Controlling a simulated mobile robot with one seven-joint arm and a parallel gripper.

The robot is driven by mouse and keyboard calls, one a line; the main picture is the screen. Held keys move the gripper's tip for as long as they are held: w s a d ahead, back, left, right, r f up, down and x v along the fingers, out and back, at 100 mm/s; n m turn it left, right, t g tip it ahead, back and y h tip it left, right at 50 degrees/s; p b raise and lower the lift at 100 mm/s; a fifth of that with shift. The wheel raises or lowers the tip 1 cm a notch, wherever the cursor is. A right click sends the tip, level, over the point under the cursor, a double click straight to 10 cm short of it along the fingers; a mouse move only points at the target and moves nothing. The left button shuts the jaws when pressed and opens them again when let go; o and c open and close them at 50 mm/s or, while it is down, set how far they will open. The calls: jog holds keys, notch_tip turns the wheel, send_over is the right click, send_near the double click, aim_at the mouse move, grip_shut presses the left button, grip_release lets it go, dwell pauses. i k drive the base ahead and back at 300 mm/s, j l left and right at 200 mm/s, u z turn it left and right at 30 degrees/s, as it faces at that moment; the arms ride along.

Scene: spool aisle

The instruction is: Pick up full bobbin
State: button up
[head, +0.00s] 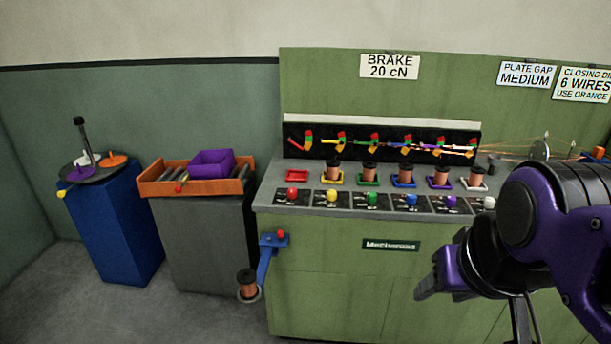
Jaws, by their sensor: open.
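A copper-wound bobbin (248,284) with dark ends stands in a ring at the end of a blue bracket (265,262) on the front left of the green machine. Several similar bobbins stand in a row on the machine's top, such as one in the yellow square holder (322,179). The red square holder (297,176) at the row's left end is empty. I cannot tell from the picture how full each bobbin is. My gripper (428,288) is at the lower right, in front of the machine. It is open, well right of the bracketed bobbin and apart from it.
The green machine (335,285) fills the middle and right. Left of it are a grey cabinet (208,245) bearing an orange tray (160,187) with a purple box (212,163), and a blue pedestal (113,230). Grey floor (125,310) is open at lower left.

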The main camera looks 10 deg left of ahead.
aim_at(246, 277)
jog(key=i+l, duration=0.1)
jog(key=i, duration=0.25)
jog(key=i+l+u, duration=0.1)
jog(key=i+u, duration=0.25)
jog(key=i+l+u, duration=0.15)
jog(key=u, duration=1.55)
jog(key=i+j+u, duration=0.1)
jog(key=u, duration=0.35)
jog(key=k+u, duration=0.15)
jog(key=u, duration=0.2)
